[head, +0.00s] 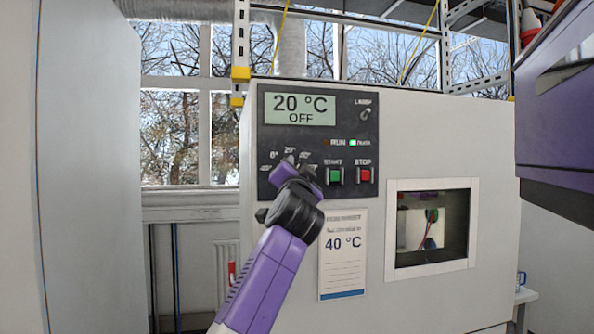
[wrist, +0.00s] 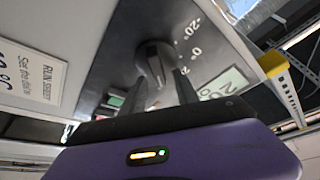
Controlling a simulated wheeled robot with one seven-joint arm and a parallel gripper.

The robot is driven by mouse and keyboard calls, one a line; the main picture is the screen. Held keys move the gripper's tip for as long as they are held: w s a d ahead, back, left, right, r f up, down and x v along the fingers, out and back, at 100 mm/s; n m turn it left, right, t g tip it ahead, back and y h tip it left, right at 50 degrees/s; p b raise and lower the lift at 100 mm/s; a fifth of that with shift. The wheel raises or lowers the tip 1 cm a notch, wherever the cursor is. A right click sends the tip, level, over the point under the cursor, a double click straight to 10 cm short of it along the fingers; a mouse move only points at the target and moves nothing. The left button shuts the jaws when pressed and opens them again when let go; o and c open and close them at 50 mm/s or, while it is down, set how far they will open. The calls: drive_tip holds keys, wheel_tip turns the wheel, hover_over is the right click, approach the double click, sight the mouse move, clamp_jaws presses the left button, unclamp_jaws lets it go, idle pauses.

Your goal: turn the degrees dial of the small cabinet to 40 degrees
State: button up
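The small cabinet (head: 380,120) has a dark control panel with a display (head: 300,108) reading 20 °C, OFF. The degrees dial is mostly hidden behind my gripper (head: 299,166) in the head view, with 0° and 20° marks showing above it. In the wrist view the dark dial knob (wrist: 153,60) shows, with -20° and 0° marks beside it. My gripper (wrist: 159,76) is open, its two fingers apart near the knob, one towards each side. I cannot tell whether they touch it. The knob's exact pointing is unclear.
Beside the dial are a green START button (head: 335,176), a red STOP button (head: 365,175) and a lamp switch (head: 365,114). A card (head: 343,255) below reads 40 °C. A recessed window (head: 432,228) is at lower right. A purple-edged body (head: 560,180) juts in at right.

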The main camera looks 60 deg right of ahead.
drive_tip(key=b+v, duration=0.2)
drive_tip(key=v, duration=0.5)
drive_tip(key=shift+s+a+b, duration=0.2)
drive_tip(key=shift+a+b, duration=0.15)
drive_tip(key=shift+f, duration=0.1)
idle(0.4)
